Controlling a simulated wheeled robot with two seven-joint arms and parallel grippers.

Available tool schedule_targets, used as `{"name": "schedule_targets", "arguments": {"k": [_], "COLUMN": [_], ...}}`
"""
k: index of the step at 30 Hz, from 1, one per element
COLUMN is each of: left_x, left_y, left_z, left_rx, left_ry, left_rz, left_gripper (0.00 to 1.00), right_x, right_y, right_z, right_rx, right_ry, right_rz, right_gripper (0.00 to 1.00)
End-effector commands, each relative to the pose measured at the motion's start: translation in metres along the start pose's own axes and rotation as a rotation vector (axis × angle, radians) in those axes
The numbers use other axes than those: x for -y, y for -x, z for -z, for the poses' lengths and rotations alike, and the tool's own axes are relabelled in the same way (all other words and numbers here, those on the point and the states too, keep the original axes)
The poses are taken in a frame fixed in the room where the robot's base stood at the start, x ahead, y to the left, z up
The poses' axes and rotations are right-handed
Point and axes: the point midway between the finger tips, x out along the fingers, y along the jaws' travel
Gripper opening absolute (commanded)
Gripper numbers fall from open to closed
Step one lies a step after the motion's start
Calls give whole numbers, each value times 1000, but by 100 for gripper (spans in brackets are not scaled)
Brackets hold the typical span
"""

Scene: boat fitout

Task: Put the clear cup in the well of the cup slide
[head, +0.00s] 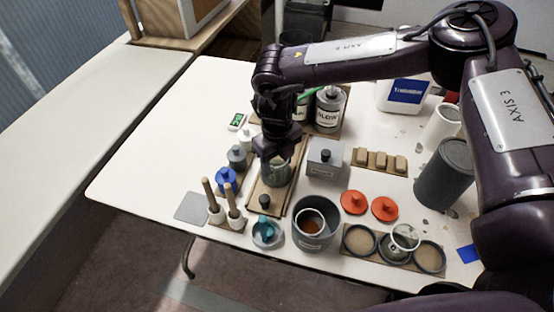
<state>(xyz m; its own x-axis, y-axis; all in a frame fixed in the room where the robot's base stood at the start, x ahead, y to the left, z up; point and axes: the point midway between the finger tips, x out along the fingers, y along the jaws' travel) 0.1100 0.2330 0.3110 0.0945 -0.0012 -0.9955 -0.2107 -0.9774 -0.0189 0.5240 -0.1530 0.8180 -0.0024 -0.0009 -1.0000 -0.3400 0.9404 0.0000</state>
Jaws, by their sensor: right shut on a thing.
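My right gripper (277,153) points down at the middle of the table and is shut on a clear cup (277,174). The cup is upright, its upper part partly hidden by the fingers. The cup is over the slide's middle, behind the knob. The well is hidden by the cup and gripper, and I cannot tell whether the cup's base is seated in it. My left gripper is out of view.
A grey box (324,159) stands close to the right of the cup. Grey, blue and white knobbed pieces (226,180) line the left. A dark pot (314,238) and a tray with round wells (363,254) are in front. Cans (330,110) stand behind. The table's left is clear.

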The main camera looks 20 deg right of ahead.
Motion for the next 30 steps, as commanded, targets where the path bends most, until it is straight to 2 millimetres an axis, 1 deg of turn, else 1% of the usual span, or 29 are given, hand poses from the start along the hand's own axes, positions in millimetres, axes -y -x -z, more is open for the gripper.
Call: {"name": "schedule_targets", "arguments": {"k": [6, 10, 11, 15, 24, 28, 30], "left_x": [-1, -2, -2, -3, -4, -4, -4], "left_y": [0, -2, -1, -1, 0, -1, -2], "left_z": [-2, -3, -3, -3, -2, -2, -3], "left_rx": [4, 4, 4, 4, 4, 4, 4], "left_ry": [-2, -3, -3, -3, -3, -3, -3], "left_rz": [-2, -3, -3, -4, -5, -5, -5], "left_gripper": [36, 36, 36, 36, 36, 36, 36], "right_x": [0, 0, 0, 0, 0, 0, 0], "right_y": [0, -4, -3, -3, -1, 9, 20], "right_z": [-1, 0, 0, 0, 0, -1, -1], "right_rx": [2, 1, 1, 1, 1, 2, 4], "right_ry": [0, 0, 0, 0, 0, 0, 1], "right_rz": [0, 0, 0, 0, 0, 0, -1], "right_gripper": [30, 30, 54, 72, 73, 73, 73]}}
